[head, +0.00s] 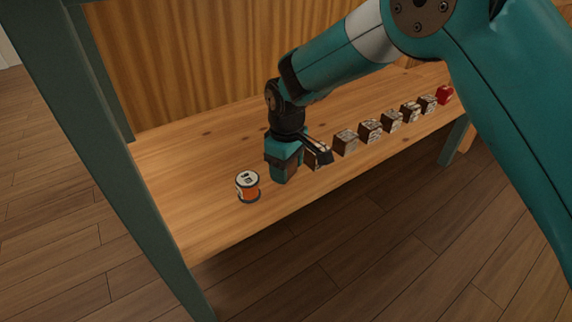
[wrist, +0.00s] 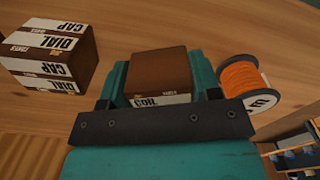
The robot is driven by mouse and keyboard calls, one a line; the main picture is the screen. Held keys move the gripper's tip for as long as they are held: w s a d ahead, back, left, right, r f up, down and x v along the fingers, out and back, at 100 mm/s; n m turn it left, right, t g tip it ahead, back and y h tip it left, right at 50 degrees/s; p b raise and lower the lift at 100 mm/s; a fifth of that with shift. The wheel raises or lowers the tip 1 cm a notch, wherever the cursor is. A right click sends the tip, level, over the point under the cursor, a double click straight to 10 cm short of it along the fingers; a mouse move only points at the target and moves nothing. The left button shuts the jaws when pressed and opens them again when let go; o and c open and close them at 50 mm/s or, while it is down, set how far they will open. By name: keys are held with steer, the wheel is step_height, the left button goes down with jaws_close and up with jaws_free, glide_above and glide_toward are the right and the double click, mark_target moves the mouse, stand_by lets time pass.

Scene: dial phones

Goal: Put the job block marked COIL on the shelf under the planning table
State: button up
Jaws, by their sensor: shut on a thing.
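My gripper (head: 284,168) is low over a wooden board (head: 185,190) that runs between teal legs. In the wrist view my gripper (wrist: 161,82) is shut on a brown block (wrist: 158,63) with a white label strip. The label is partly covered by the gripper bar, so I cannot read the word surely. The held block is mostly hidden in the head view, and I cannot tell whether it touches the board. A block marked DIAL CAP (wrist: 50,52) stands apart, left of the gripper in the wrist view.
An orange spool (head: 248,187) stands close to the gripper; it also shows in the wrist view (wrist: 243,78). Several brown blocks (head: 370,130) stand in a row to the right, ending at a red object (head: 445,95). A teal leg (head: 125,185) bounds the left end.

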steer(key=shift+f, duration=0.35)
steer(key=o, duration=1.1)
